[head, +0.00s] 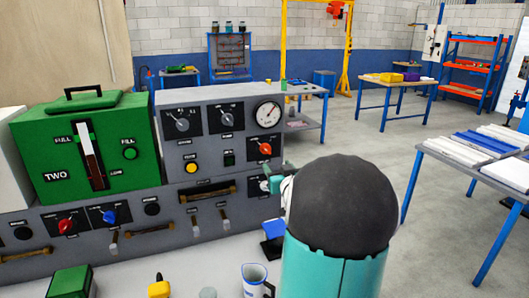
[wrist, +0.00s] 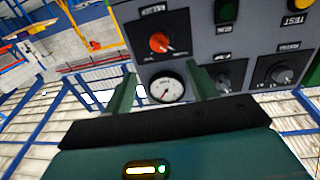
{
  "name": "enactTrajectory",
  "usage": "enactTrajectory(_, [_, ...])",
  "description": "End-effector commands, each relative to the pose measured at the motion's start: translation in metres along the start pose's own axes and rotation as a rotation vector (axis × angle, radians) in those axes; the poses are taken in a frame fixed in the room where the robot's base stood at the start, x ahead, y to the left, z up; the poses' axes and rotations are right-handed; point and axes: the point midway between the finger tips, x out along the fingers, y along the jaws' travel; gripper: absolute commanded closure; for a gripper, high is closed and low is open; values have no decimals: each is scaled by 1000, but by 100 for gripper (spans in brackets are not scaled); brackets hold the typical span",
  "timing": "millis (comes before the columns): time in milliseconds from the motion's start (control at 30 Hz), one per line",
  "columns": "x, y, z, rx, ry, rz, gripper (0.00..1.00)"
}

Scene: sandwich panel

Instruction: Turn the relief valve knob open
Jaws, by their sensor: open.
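A grey control panel (head: 215,150) stands at the left, with several knobs whose labels are too small to read surely. An orange-red knob (head: 265,149) sits on a dark plate below a round gauge (head: 267,114) at its right end. I cannot confirm from the lettering that it is the relief valve knob. In the wrist view, which is turned over, the orange-red knob (wrist: 160,43) shows beyond the fingertips and the gauge (wrist: 166,88) between the fingers. My gripper (wrist: 163,74) is open and empty, apart from the knob. In the head view my arm partly hides the gripper.
A green box (head: 85,150) with a handle stands left of the dials. Lower on the panel are a red knob (head: 66,225), a blue knob (head: 109,216) and several levers. A jug (head: 254,281) and a yellow item (head: 159,289) stand in front. A table (head: 465,165) is at right.

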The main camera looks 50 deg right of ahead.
Motion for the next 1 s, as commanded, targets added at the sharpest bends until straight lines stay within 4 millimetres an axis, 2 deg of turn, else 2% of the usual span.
enactTrajectory(400, [84,1,1,3,-2,-1,43])
enactTrajectory(600, [116,3,1,1,-2,0,43])
enactTrajectory(767, [127,2,1,1,-2,0,43])
enactTrajectory(1000, [128,2,0,0,-2,1,43])
